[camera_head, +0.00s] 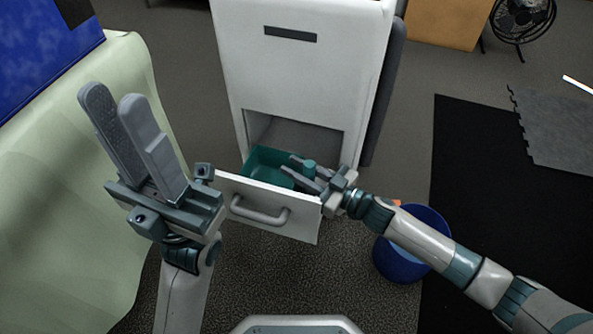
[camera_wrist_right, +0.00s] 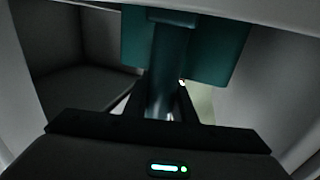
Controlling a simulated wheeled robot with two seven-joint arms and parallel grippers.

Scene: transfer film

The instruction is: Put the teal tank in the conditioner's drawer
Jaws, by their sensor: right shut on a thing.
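The teal tank (camera_head: 262,160) is at the open drawer of the white conditioner (camera_head: 300,75), behind the drawer's front panel (camera_head: 300,226). Whether it rests on the drawer's floor cannot be seen. My right gripper (camera_head: 303,168) reaches over the drawer's right side and is shut on the tank's round teal stem. In the right wrist view the stem (camera_wrist_right: 165,75) stands between the fingers, with the tank's body (camera_wrist_right: 215,45) beyond it. My left gripper (camera_head: 122,105) is raised at the left, empty, its fingers a little apart, away from the drawer.
A blue bin (camera_head: 400,262) stands under my right arm. A pale green covered surface (camera_head: 75,190) with a blue box (camera_head: 45,50) fills the left side. A black mat (camera_head: 485,200) lies at the right, and a fan (camera_head: 522,18) stands at the back right.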

